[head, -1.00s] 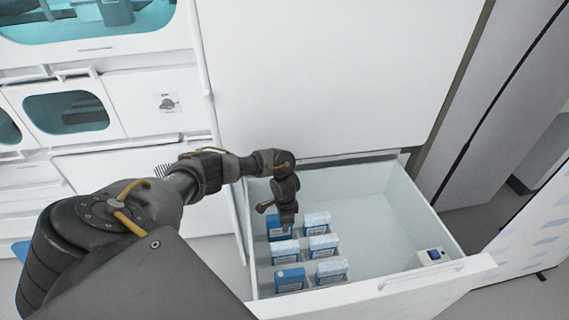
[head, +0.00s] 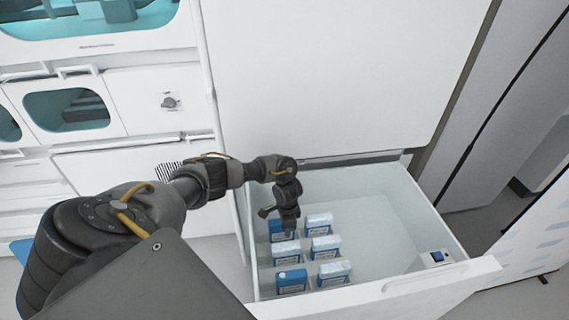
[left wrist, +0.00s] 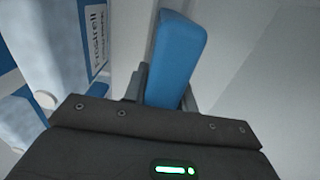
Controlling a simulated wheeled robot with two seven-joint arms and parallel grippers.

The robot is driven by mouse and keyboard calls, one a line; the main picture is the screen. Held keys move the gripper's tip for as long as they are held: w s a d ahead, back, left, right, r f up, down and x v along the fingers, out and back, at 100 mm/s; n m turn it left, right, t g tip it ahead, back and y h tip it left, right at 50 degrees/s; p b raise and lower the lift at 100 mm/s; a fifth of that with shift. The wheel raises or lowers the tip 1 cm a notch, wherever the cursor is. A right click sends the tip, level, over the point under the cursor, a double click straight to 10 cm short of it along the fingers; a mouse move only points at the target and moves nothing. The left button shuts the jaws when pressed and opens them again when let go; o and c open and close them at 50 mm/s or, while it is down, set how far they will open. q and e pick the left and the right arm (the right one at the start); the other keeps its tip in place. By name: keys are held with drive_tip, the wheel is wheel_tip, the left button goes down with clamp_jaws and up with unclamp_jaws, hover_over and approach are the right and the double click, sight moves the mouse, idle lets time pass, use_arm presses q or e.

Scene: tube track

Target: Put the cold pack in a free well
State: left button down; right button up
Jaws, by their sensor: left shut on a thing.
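A blue cold pack (head: 279,229) with a white label stands at the back left of the group of packs in the open white drawer. My left gripper (head: 289,224) points down from above and is shut on this pack. In the left wrist view the plain blue pack (left wrist: 176,52) sits between the two fingers. Its lower end is hidden, so I cannot tell how deep it sits in a well. Several other packs stand in two columns: another blue one (head: 291,281) at the front left, and frosted ones such as the back right pack (head: 319,224). My right gripper is out of view.
The drawer (head: 440,228) has raised walls around the packs, and its right part is mostly bare. A small device with a blue top (head: 437,257) lies at its front right. A tall white cabinet front (head: 340,75) rises behind the drawer.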

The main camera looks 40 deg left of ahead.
use_arm(q)
drive_tip(key=shift+f, duration=0.45)
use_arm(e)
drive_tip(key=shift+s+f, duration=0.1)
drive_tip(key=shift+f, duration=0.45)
use_arm(q)
drive_tip(key=c, duration=1)
unclamp_jaws()
drive_tip(key=shift+c, duration=0.2)
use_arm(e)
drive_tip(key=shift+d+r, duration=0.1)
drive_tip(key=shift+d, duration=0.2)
use_arm(q)
drive_tip(key=r+p, duration=0.7)
drive_tip(key=shift+d+r, duration=0.15)
drive_tip(key=shift+d, duration=0.1)
drive_tip(key=r+p, duration=0.2)
drive_tip(key=p, duration=0.1)
drive_tip(key=r+p, duration=0.1)
drive_tip(key=shift+a+r+p, duration=0.3)
drive_tip(key=shift+r, duration=0.05)
drive_tip(key=shift+r+p, duration=0.3)
drive_tip(key=shift+r, duration=0.15)
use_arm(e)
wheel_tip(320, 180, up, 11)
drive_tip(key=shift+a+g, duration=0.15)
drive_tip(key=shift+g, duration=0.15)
